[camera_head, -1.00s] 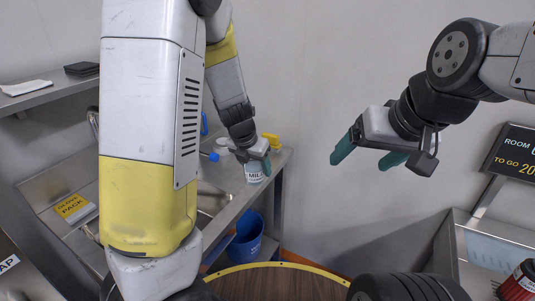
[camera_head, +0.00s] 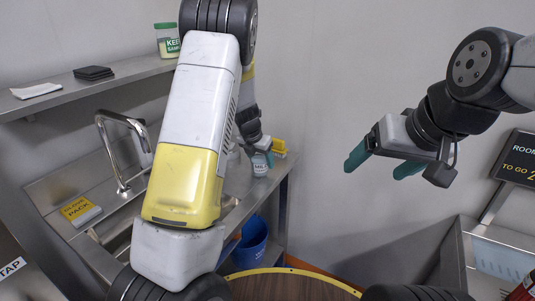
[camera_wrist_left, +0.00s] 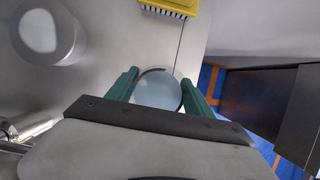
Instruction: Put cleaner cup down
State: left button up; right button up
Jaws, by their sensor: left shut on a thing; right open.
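A small pale cup (camera_head: 260,168) with a dark label, partly readable as "MIL", is at the right end of the metal counter. In the left wrist view, its round pale top (camera_wrist_left: 158,90) sits between the two teal fingers. My left gripper (camera_head: 263,153) is shut on this cup from above. I cannot tell whether the cup's base touches the counter. My right gripper (camera_head: 383,164) is open and empty, in the air before the grey wall, well right of the counter.
A yellow brush (camera_head: 279,147) lies close behind the cup, also in the left wrist view (camera_wrist_left: 170,6). A round metallic thing (camera_wrist_left: 47,32) stands nearby. The faucet (camera_head: 122,165) and glove pack (camera_head: 80,210) are left. A blue bucket (camera_head: 250,240) is below the counter's right end.

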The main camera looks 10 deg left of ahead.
pick_arm(q)
jog(key=shift+f, duration=0.15)
jog(key=o, duration=1.7)
